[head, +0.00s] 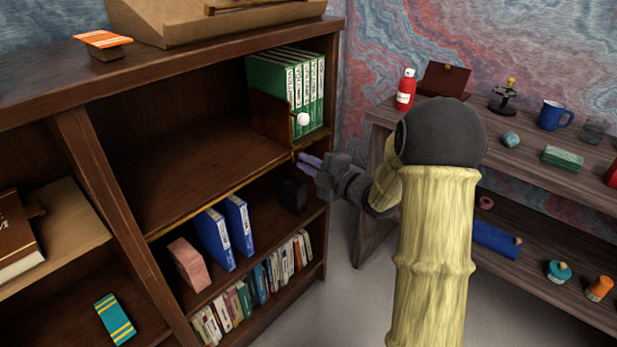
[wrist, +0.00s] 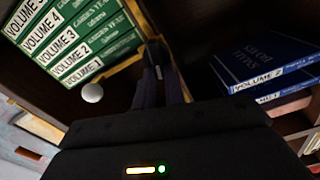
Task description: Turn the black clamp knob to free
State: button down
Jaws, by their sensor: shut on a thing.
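My gripper (head: 309,161) reaches the right end of the bookcase's middle shelf edge, where a brass rail (head: 222,201) runs. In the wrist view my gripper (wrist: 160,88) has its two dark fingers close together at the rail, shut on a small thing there. That thing lies where the black clamp knob would be, but the fingers hide nearly all of it, so its turn angle cannot be told. A brown bookend panel (head: 271,117) with a white ball knob (head: 303,118) stands just above, against the green volumes (head: 306,88). The white knob also shows in the wrist view (wrist: 92,93).
Blue volumes (head: 226,232), a pink block (head: 189,264) and a dark object (head: 292,194) stand on the shelf below. A side table (head: 540,185) at right carries a red bottle (head: 405,90) and a blue mug (head: 553,115). The middle shelf's left part is clear.

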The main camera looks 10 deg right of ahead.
jog(key=shift+f+n+b, duration=0.35)
jog(key=shift+n+b, duration=0.95)
jog(key=shift+b, duration=0.25)
jog(key=c, duration=1.5)
grip_release()
jog(key=shift+r, duration=0.1)
jog(key=shift+o, duration=0.2)
jog(key=p+v, duration=0.3)
jog(key=v, duration=1.4)
jog(key=shift+s+d, duration=0.15)
jog(key=shift+s, duration=0.05)
jog(key=shift+w, duration=0.1)
